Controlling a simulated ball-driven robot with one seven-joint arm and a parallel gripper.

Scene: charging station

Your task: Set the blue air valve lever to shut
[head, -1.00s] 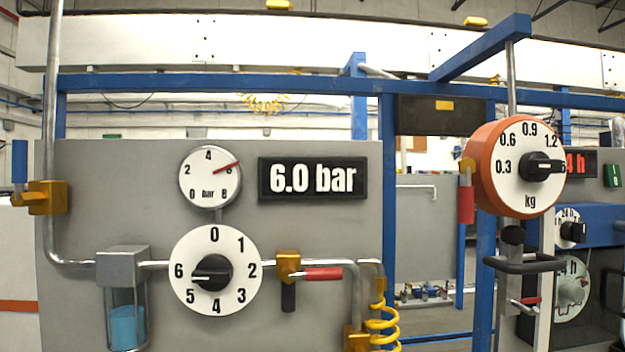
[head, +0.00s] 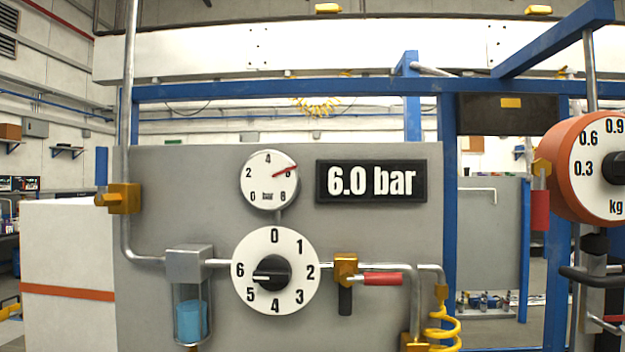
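The blue lever (head: 101,167) stands upright at the left edge of the grey panel, beside the brass valve body (head: 124,198) on the vertical pipe. It points up, in line with the pipe, and I see it nearly edge-on. The round gauge (head: 269,180) has its red needle near 6, and the black display (head: 370,181) reads 6.0 bar. My gripper is not in view.
A red lever (head: 383,279) lies level by a second brass valve (head: 345,268). A filter bowl (head: 191,312) and a yellow coiled hose (head: 441,328) hang low. An orange scale (head: 585,168) juts out at right. A white box (head: 68,255) with an orange stripe stands left of the panel.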

